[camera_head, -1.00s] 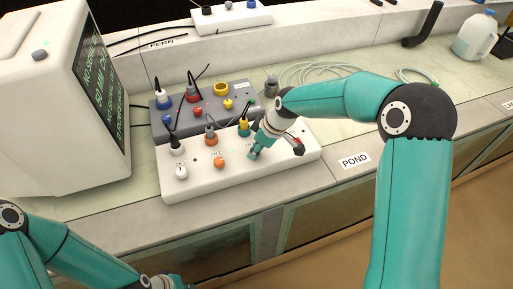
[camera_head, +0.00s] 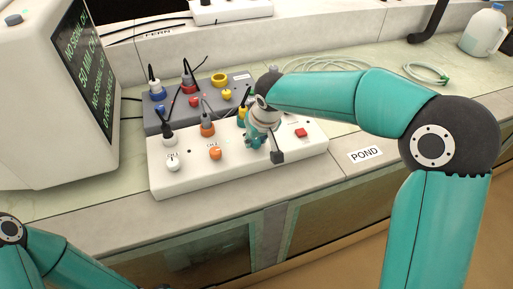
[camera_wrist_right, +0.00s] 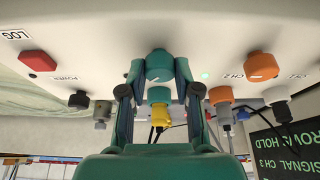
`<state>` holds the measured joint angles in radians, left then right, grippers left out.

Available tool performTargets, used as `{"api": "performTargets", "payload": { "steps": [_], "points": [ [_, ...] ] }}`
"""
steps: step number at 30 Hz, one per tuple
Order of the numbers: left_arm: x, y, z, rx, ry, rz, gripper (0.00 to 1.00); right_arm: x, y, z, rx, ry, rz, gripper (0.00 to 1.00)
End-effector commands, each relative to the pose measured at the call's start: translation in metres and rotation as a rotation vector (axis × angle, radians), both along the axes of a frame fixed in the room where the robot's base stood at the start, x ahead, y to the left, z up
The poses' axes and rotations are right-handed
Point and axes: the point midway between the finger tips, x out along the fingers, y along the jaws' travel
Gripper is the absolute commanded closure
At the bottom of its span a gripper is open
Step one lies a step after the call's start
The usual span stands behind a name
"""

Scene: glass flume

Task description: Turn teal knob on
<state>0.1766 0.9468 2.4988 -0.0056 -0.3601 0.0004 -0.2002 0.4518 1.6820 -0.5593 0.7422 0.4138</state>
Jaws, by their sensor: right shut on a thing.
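The teal knob (camera_wrist_right: 160,66) stands on the white control box (camera_head: 210,183). My right gripper (camera_wrist_right: 154,72) is shut on it, with one finger on each side, as the right wrist view shows. In the head view my right gripper (camera_head: 256,143) comes down on the box and hides the knob. A small green light (camera_wrist_right: 205,77) is lit on the panel beside the teal knob. A teal socket with a yellow plug (camera_wrist_right: 159,108) is close by the knob. My left arm shows at the lower left of the head view, but its gripper is out of view.
An orange knob (camera_head: 215,153) and a white knob (camera_head: 173,165) stand left of my right gripper, a red button (camera_head: 301,132) to its right. A grey box with cables (camera_head: 237,78) is behind. A monitor (camera_head: 45,110) stands at left. The counter near the POND label (camera_head: 365,154) is clear.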

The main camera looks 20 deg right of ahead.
Motion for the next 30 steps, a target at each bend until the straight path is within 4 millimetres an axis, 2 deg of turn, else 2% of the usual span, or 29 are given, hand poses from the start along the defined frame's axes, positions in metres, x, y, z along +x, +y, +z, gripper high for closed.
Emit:
{"api": "performTargets", "payload": {
  "steps": [1, 3, 12, 21, 30],
  "points": [
    [0.0, 0.0, -0.014, 0.0, 0.0, 0.0, 1.0, 0.001, 0.001, -0.005, 0.0, -0.007, -0.043, 1.0],
    [0.0, 0.0, -0.022, 0.0, 0.0, 0.0, 1.0, 0.001, 0.001, -0.004, -0.001, -0.006, -0.11, 1.0],
    [0.0, 0.0, -0.045, 0.0, 0.0, 0.0, 1.0, 0.002, 0.003, -0.002, 0.002, -0.005, -0.396, 1.0],
    [0.0, 0.0, -0.053, 0.0, 0.0, 0.0, 1.0, 0.002, 0.003, 0.0, 0.002, -0.003, -0.652, 1.0],
    [0.0, 0.0, -0.055, 0.0, 0.0, 0.0, 1.0, 0.002, 0.004, 0.001, 0.004, -0.004, -0.805, 1.0]
  ]
}}
